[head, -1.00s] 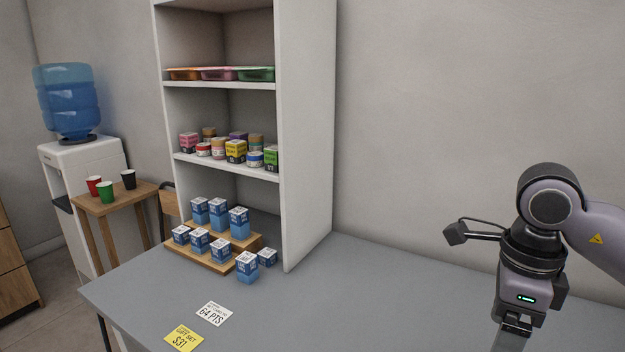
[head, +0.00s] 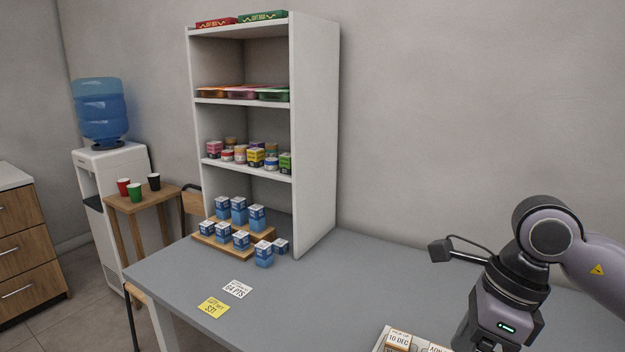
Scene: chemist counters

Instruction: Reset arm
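My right arm (head: 548,230) comes in from the right edge over the grey counter, bent at the elbow with its wrist pointing down. The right gripper (head: 485,342) is at the bottom edge of the head view, and its fingertips are cut off. I cannot see whether it is open or holds anything. A small camera on a stalk (head: 441,251) sticks out to the left of the wrist. My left arm and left gripper are not in view.
A white shelf unit (head: 317,130) stands on the grey counter (head: 330,290). Several blue-and-white boxes (head: 239,212) stand on a wooden stepped stand. A white card (head: 237,289) and a yellow card (head: 213,308) lie in front. Labelled items (head: 398,341) show beside the wrist.

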